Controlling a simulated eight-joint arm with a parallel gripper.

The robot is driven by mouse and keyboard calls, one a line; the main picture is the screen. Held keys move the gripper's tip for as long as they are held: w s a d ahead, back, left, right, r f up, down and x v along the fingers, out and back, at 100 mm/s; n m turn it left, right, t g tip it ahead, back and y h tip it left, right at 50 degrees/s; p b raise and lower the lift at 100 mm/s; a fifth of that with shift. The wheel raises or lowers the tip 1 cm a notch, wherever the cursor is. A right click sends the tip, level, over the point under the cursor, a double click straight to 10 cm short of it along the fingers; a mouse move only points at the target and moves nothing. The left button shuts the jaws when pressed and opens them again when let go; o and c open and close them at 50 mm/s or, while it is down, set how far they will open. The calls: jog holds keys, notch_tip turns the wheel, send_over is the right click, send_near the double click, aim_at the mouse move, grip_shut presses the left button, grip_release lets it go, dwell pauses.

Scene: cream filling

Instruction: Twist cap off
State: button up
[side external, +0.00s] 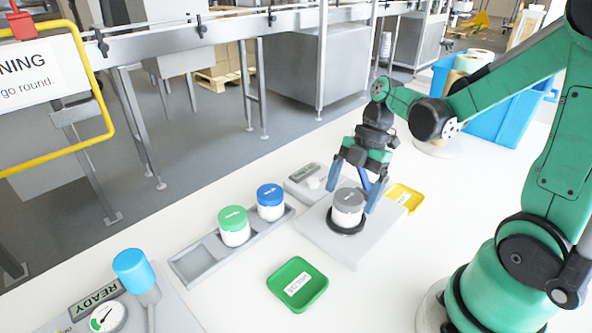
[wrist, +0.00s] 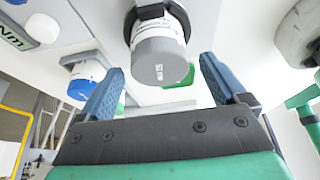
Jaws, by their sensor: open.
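A white jar with a grey cap (side external: 349,198) stands upright in a black ring (side external: 345,227) on a light grey block (side external: 318,229). The grey cap (wrist: 160,62) also shows in the wrist view, at the top centre and beyond my fingertips. My gripper (side external: 357,192) is open, with its blue fingers pointing down around the capped jar in the side view. In the wrist view my gripper (wrist: 158,75) has one finger on each side, with a gap between each finger and the cap. I cannot tell exactly how low the fingertips are beside the cap.
A grey rack (side external: 196,266) holds a green-capped jar (side external: 233,226) and a blue-capped jar (side external: 270,202). A green tray (side external: 297,284) and a yellow tray (side external: 412,197) lie nearby. A display unit (side external: 304,175) stands behind the block. A gauge panel (side external: 106,317) is at front left.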

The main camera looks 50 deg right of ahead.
jog(key=shift+m+t, duration=0.4)
jog(key=shift+m, duration=0.6)
jog(key=m, duration=0.1)
jog(key=m+t, duration=0.1)
jog(key=m, duration=0.1)
jog(key=m+t, duration=0.1)
jog(key=m, duration=0.1)
jog(key=shift+s+a+h, duration=0.1)
jog(key=shift+s+h, duration=0.15)
jog(key=shift+h, duration=0.05)
jog(key=shift+m, duration=0.4)
jog(key=m+h, duration=0.1)
jog(key=m, duration=0.2)
jog(key=m+t+h, duration=0.1)
jog(key=m, duration=0.1)
jog(key=shift+a+m, duration=0.1)
jog(key=shift+m, duration=0.3)
jog(key=shift+s, duration=0.1)
jog(key=c, duration=1.1)
